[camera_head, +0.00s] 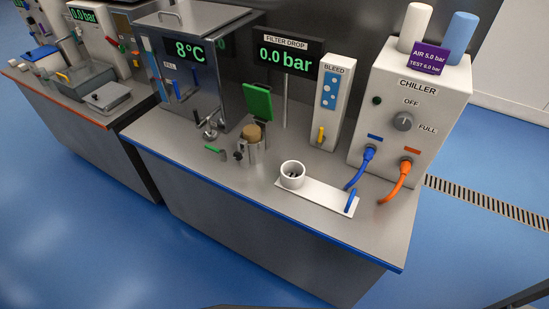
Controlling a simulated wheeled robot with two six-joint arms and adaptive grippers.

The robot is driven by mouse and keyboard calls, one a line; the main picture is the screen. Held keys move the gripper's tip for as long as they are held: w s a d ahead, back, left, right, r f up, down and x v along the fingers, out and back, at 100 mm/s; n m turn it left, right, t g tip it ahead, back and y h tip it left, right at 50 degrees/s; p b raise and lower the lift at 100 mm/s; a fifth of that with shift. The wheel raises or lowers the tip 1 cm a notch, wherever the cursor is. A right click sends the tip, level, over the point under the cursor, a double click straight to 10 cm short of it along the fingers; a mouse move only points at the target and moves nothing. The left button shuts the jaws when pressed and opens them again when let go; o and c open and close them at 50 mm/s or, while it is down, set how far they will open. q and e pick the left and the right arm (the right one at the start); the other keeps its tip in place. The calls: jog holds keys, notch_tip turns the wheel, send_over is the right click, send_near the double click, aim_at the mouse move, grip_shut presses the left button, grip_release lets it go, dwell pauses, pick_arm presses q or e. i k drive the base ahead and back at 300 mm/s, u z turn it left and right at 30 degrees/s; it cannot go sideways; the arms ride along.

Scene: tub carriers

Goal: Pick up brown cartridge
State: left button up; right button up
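A brown, round-topped piece that looks like the brown cartridge (252,131) stands upright at the mouth of a silver metal housing (250,153) on the grey bench. Only its upper part shows; the rest is hidden by the housing. Neither of my grippers is in view.
Close by are a green-handled valve (215,150), a green panel (257,101) and a filter drop display (287,57). A white cup (292,175) stands on a white plate (325,195). The chiller (415,110) has blue and orange hoses. The bench front (230,185) is clear.

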aim_at(252, 133)
jog(key=z, duration=0.4)
jog(key=k, duration=0.95)
jog(key=u, duration=0.55)
jog(key=i, duration=1.5)
jog(key=z, duration=0.4)
